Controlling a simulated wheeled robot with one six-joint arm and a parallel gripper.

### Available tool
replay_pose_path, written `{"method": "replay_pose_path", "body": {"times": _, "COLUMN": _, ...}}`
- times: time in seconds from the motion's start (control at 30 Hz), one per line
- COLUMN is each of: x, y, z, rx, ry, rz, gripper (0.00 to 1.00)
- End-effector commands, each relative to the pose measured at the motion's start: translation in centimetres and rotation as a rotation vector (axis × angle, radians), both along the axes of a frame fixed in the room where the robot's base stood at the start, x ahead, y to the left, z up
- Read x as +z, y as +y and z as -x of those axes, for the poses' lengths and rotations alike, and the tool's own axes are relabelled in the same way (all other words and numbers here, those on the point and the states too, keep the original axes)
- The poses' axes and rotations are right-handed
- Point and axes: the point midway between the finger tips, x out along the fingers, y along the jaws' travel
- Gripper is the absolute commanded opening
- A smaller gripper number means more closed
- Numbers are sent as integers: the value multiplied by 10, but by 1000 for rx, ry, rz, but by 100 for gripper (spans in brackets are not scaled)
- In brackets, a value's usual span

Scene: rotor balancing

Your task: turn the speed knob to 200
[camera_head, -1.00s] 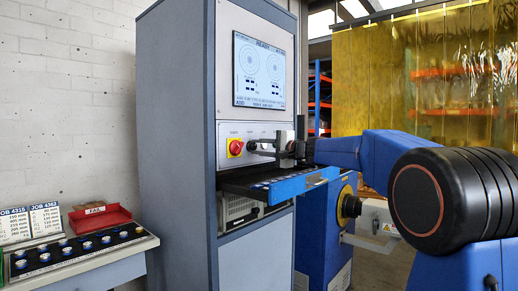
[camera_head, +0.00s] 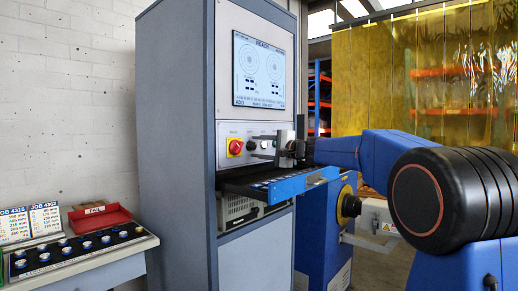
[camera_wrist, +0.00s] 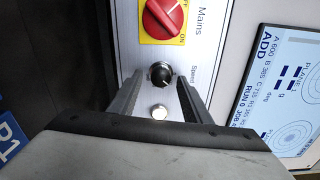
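The speed knob (camera_wrist: 160,74) is a small round black knob on the pale control panel, beside the label "Speed". In the head view the knob (camera_head: 251,145) is just right of the red mains switch. My gripper (camera_wrist: 160,81) is open, with one finger on each side of the knob in the wrist view and a gap on both sides. In the head view my gripper (camera_head: 262,151) is at the panel from the right. I cannot read the knob's setting. The screen (camera_head: 259,71) shows "READY" at its top.
The red mains switch (camera_wrist: 165,15) on its yellow plate is close to the knob. A silver button (camera_wrist: 160,111) lies between my fingers on the knob's other side. A blue-edged shelf (camera_head: 290,186) juts out below the panel.

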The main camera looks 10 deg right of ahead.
Motion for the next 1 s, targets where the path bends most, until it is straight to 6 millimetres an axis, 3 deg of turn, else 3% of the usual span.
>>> {"method": "replay_pose_path", "body": {"times": 0.27, "x": 1, "y": -8, "z": 11, "rx": -1, "ry": -1, "rz": 0, "gripper": 44}}
{"method": "replay_pose_path", "body": {"times": 1.0, "x": 0, "y": -90, "z": 123, "rx": -3, "ry": 0, "rz": 1, "gripper": 44}}
